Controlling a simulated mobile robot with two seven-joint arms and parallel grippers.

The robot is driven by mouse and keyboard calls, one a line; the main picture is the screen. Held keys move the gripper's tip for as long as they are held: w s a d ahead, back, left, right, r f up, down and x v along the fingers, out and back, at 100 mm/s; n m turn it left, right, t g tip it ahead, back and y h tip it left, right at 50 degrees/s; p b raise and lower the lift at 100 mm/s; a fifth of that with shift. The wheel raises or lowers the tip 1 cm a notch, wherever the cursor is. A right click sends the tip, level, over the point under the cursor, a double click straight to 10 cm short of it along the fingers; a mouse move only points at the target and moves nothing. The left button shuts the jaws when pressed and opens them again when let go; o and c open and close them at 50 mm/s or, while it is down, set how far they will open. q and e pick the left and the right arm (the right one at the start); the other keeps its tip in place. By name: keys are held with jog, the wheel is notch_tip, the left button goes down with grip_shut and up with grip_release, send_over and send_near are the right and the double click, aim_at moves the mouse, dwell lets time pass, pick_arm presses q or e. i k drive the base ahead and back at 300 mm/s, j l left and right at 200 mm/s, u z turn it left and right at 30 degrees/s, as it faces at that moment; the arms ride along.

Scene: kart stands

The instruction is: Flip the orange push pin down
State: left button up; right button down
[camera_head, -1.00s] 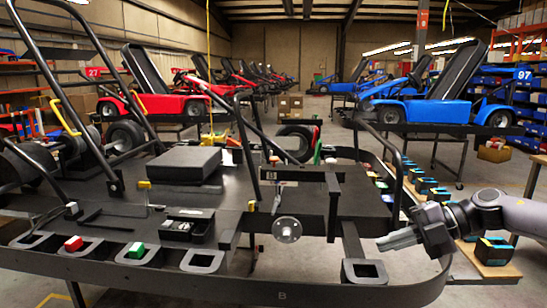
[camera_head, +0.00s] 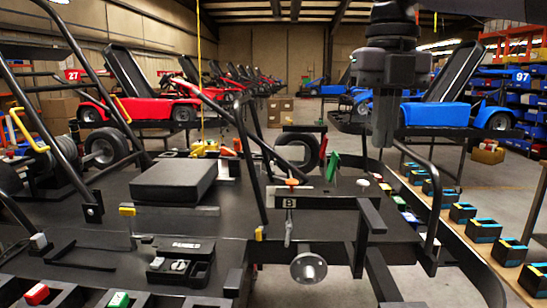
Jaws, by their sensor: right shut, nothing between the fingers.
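A small orange-capped pin (camera_head: 292,182) stands on the dark plate marked B (camera_head: 310,203), right of the middle of the kart frame. A silver metal piece hangs just below that plate. My right gripper (camera_head: 384,140) hangs in from the top, fingers pointing down, to the right of the orange pin and apart from it. It is shut and empty. My left gripper is not in view.
The black kart frame (camera_head: 170,262) fills the foreground, with a black box (camera_head: 174,181), an open small case (camera_head: 181,263) and raised tubes. A green lever (camera_head: 332,168) stands behind the pin. Several black-and-blue holders (camera_head: 484,231) line the right side.

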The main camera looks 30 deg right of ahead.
aim_at(292, 182)
jog(key=i, duration=0.85)
